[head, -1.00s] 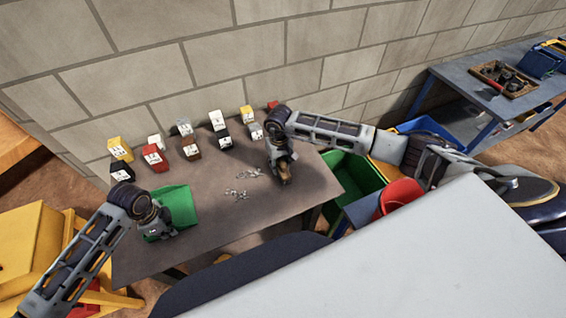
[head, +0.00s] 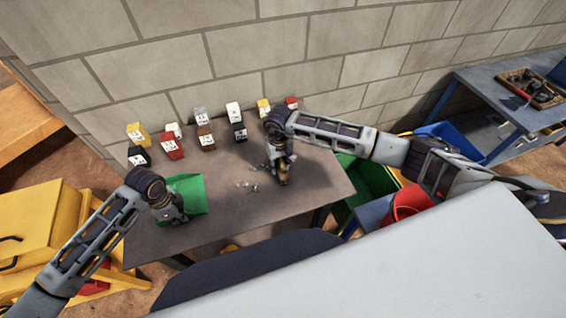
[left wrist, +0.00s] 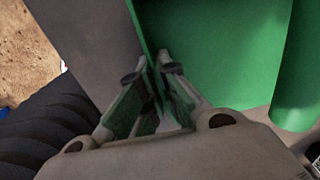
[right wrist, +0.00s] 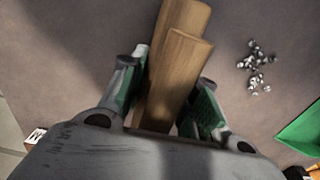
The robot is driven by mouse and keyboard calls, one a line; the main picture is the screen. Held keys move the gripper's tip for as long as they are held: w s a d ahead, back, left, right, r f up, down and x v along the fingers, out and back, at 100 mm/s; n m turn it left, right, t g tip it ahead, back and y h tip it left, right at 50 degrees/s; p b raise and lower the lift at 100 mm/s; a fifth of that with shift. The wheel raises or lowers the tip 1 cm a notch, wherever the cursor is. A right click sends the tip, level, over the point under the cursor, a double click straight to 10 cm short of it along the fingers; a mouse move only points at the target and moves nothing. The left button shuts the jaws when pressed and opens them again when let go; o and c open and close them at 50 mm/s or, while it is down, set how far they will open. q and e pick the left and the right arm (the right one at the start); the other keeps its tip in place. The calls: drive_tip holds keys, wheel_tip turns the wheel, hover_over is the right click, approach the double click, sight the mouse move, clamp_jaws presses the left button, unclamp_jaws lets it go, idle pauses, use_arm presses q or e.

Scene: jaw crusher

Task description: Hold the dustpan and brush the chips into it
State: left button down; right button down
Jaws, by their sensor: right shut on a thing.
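The green dustpan (head: 190,188) lies on the left part of the dark table. My left gripper (head: 174,212) is at its near left side; in the left wrist view its fingers (left wrist: 150,85) close from both sides on a thin green dustpan wall (left wrist: 215,50). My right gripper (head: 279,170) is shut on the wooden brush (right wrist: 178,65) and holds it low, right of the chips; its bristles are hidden. The small grey chips (head: 247,186) lie in a loose cluster between dustpan and brush. They also show in the right wrist view (right wrist: 256,68), left of a dustpan edge (right wrist: 303,132).
The front of the table is clear.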

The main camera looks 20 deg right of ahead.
drive_tip(key=shift+s+a+f, duration=0.1)
drive_tip(key=shift+a, duration=6.05)
drive_tip(key=shift+s+a+f, duration=0.1)
drive_tip(key=shift+a, duration=6.05)
drive_tip(key=shift+w+a+r, duration=0.1)
drive_tip(key=shift+a+r, duration=0.05)
drive_tip(key=shift+a, duration=1.2)
drive_tip(key=shift+a, duration=0.4)
drive_tip(key=shift+s+a+r, duration=0.15)
drive_tip(key=shift+s+a, duration=0.05)
drive_tip(key=shift+a, duration=1)
drive_tip(key=shift+w+a, duration=0.15)
drive_tip(key=shift+w+d, duration=0.1)
drive_tip(key=shift+d, duration=0.1)
